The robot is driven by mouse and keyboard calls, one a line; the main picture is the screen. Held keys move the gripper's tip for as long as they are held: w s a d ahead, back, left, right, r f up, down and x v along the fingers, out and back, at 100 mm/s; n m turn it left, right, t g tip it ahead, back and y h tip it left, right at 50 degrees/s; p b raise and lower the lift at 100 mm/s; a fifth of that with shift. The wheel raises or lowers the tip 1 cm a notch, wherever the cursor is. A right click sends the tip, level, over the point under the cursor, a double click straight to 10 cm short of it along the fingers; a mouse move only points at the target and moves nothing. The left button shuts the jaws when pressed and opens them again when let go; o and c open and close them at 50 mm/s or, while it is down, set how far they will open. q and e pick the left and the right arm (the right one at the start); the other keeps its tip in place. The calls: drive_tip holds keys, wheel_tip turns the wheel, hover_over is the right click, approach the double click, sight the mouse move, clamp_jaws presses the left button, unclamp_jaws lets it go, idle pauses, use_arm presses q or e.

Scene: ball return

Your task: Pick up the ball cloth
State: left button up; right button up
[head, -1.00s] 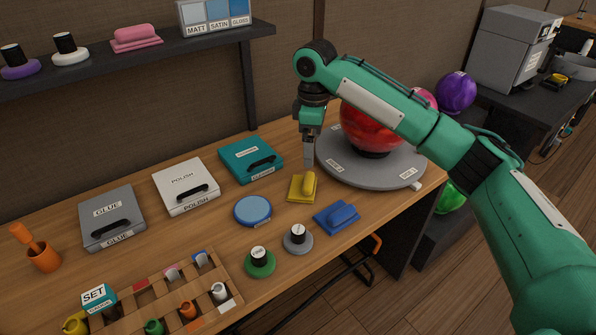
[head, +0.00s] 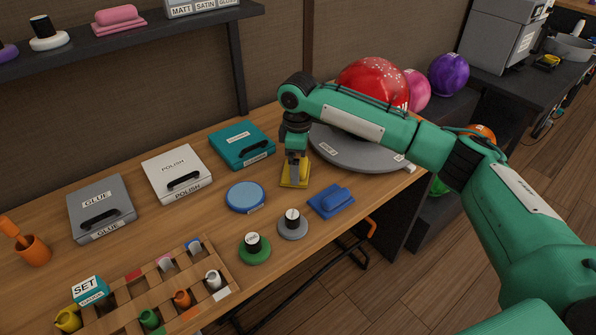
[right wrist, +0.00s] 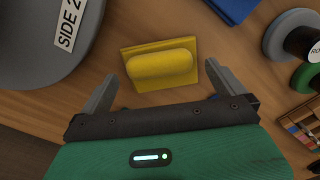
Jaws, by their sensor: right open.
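A yellow square cloth pad with a rounded yellow grip on top (head: 303,176) lies on the wooden table, left of the grey turntable. In the right wrist view the pad's grip (right wrist: 162,66) lies ahead, between the two fingers. A similar blue pad (head: 331,203) lies to its right and nearer the table's front edge. My right gripper (head: 294,174) is open and low over the yellow pad, hiding part of it. In the right wrist view the right gripper (right wrist: 160,80) has a finger on either side of the grip, with gaps. My left gripper is not in view.
The grey turntable (head: 345,152) with a red speckled ball (head: 372,82) stands close behind right. A blue round tin (head: 246,197), a grey puck (head: 292,227) and a teal case (head: 242,146) are nearby. A wooden rack (head: 215,262) sits front left.

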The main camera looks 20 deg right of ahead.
drive_tip(key=shift+f, duration=0.95)
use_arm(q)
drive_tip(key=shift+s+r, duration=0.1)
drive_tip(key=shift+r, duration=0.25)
use_arm(e)
drive_tip(key=shift+c, duration=0.2)
drive_tip(key=c, duration=0.7)
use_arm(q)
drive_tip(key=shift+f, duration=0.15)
use_arm(e)
drive_tip(key=shift+o, duration=0.2)
drive_tip(key=shift+r, duration=0.1)
